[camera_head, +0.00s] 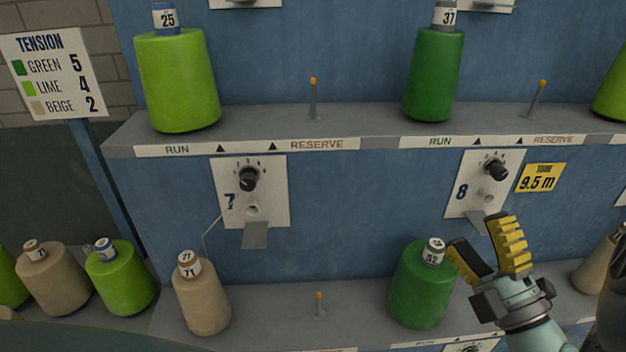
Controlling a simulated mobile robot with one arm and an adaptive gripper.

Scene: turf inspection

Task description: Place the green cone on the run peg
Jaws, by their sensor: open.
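A dark green cone (421,290) with a white top tag reading 52 stands upright on the lower shelf. My gripper (477,236) is open and empty, its yellow-padded fingers just right of that cone's top; I cannot tell if they touch it. Bare orange-tipped pegs stand on the upper shelf above the RESERVE labels, one at the middle (313,100) and one at the right (536,100). A bare peg (319,307) also stands on the lower shelf. The lower shelf's labels are unreadable.
A lime cone (178,80) stands upper left. A beige cone (204,298), threaded toward panel 7 (252,205), stands lower left. Panel 8 (483,185) is behind my gripper. A tension sign (55,75) lists green 5, lime 4, beige 2. More cones stand far left.

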